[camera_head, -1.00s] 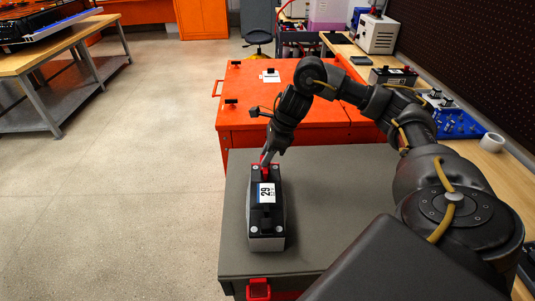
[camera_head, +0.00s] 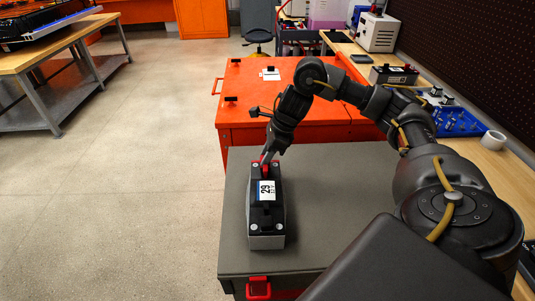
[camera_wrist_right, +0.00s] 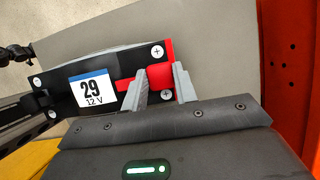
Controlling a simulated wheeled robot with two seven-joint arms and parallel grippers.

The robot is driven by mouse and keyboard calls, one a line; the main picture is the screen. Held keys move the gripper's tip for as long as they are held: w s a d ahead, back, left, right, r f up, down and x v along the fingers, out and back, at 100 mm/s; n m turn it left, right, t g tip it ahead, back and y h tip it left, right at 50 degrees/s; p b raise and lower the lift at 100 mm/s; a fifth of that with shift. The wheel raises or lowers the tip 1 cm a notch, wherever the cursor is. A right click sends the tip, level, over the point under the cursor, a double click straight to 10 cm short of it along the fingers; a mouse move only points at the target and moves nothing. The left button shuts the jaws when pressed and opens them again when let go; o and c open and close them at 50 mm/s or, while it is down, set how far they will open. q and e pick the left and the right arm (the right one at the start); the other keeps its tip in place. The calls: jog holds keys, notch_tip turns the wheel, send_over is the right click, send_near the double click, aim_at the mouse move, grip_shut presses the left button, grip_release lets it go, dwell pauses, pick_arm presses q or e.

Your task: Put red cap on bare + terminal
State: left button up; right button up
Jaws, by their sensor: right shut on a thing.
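A black battery module (camera_head: 267,215) with a white "29, 12 V" label stands on the grey-topped cart (camera_head: 330,230). The label also shows in the wrist view (camera_wrist_right: 93,89). The red cap (camera_wrist_right: 160,75) is at the battery's far end, between the fingers of my right gripper (camera_wrist_right: 163,84). In the head view that gripper (camera_head: 268,157) reaches down to this end from behind. The gripper is shut on the cap. The fingers hide part of the cap and the terminal, so I cannot tell if the cap is fully seated. My left gripper is not in view.
An orange cabinet (camera_head: 283,86) stands just beyond the cart. The wooden bench (camera_head: 490,160) on the right holds another battery (camera_head: 394,75), a blue bin (camera_head: 455,122) and a tape roll (camera_head: 492,141). The cart top around the battery is clear.

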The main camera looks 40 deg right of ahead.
jog(key=o, duration=1)
jog(key=shift+p+v, duration=1.55)
jog(key=shift+v, duration=3.85)
